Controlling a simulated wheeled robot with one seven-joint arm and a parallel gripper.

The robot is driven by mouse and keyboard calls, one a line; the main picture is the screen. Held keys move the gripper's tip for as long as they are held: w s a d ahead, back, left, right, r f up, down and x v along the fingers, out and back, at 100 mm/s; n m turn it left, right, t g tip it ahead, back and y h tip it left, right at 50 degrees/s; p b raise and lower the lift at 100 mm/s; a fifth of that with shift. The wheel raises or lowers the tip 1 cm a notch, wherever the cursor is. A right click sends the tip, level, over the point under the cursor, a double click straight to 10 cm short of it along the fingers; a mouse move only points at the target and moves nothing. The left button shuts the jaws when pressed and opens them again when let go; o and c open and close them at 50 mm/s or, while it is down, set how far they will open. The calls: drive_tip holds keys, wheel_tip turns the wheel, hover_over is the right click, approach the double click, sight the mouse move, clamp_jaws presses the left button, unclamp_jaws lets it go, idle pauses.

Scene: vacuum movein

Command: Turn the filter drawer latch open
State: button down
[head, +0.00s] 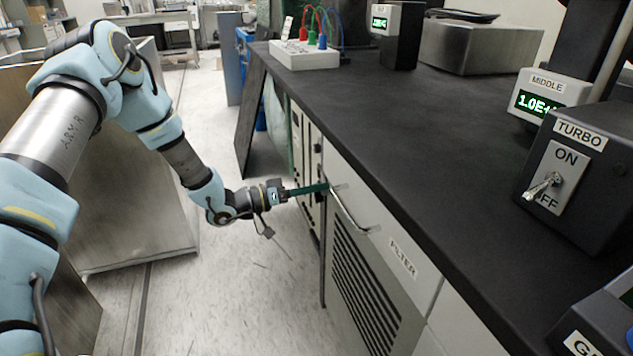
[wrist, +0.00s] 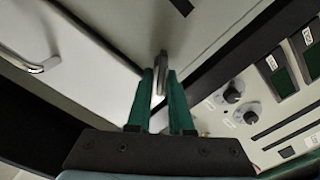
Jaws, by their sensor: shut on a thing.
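The filter drawer (head: 405,245) is the white front panel under the black worktop, labelled FILTER, with a metal bar handle (head: 355,220). It looks closed. My gripper (head: 326,187) reaches its upper left end from the aisle with long green fingers. In the wrist view, my gripper (wrist: 162,78) is shut on a small grey metal latch (wrist: 162,60) on the pale panel. The latch's tip shows above and between the fingertips; its lower part is partly hidden by the fingers. The drawer handle also shows at the left of the wrist view (wrist: 44,66).
A vented panel (head: 365,295) lies below the drawer. An instrument panel with knobs (wrist: 232,92) is close to the right of my fingers in the wrist view. The worktop (head: 400,120) holds a turbo switch box (head: 585,180). A metal cabinet (head: 125,190) stands across the aisle.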

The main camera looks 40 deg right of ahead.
drive_tip(key=n, duration=0.2)
drive_tip(key=n+p, duration=0.2)
drive_tip(key=n, duration=0.1)
drive_tip(key=shift+w+f+n, duration=0.1)
drive_tip(key=shift+f+n, duration=0.2)
drive_tip(key=shift+f, duration=0.05)
drive_tip(key=n, duration=0.3)
drive_tip(key=n+p, duration=0.1)
drive_tip(key=shift+f+n, duration=0.3)
drive_tip(key=shift+n, duration=0.1)
drive_tip(key=c, duration=1)
unclamp_jaws()
drive_tip(key=shift+o, duration=0.2)
drive_tip(key=shift+r, duration=0.1)
drive_tip(key=v, duration=1.1)
drive_tip(key=shift+d, duration=0.1)
